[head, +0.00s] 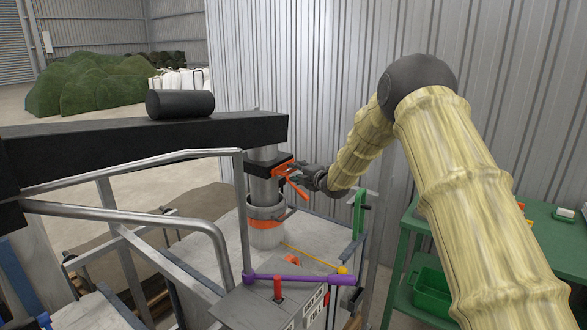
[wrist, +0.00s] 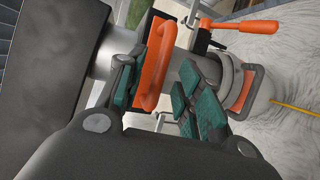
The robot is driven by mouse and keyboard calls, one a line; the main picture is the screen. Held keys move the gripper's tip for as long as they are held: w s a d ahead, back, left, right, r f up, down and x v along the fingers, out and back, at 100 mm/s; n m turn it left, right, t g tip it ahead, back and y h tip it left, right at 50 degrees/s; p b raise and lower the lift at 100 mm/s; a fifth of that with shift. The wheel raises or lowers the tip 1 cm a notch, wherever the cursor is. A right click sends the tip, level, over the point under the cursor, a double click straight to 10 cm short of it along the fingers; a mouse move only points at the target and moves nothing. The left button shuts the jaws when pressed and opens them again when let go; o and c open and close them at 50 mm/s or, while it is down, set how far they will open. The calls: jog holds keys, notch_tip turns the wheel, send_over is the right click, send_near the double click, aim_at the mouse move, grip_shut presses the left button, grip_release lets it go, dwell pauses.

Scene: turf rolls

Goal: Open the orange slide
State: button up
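The orange slide's handle (head: 283,168) is on a dark block around the upright grey pipe, below the black beam. In the wrist view the orange handle (wrist: 155,62) is a rounded bar with its lower part between the finger pads. My gripper (head: 306,179) reaches in from the right at the block. In the wrist view my gripper (wrist: 157,88) is open, with teal pads on both sides of the handle. I see a gap at the right pads; contact on the left is unclear. An orange lever (wrist: 240,28) sticks out beside the pipe.
A clear container with an orange band (head: 265,223) stands under the pipe. A purple lever (head: 300,279) and a red knob (head: 277,287) are on the front panel. Metal rails (head: 130,215) lie left. A green table (head: 425,235) stands right.

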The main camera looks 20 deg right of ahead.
aim_at(294, 170)
jog(key=shift+w+a+f, duration=0.1)
jog(key=shift+w+f, duration=0.1)
jog(key=shift+w, duration=0.45)
jog(key=shift+w+a+p, duration=0.1)
jog(key=shift+w+p, duration=0.35)
jog(key=shift+w, duration=0.3)
jog(key=shift+w+a+f, duration=0.15)
jog(key=shift+w+f, duration=0.05)
jog(key=shift+w, duration=0.1)
jog(key=shift+c, duration=0.3)
grip_shut()
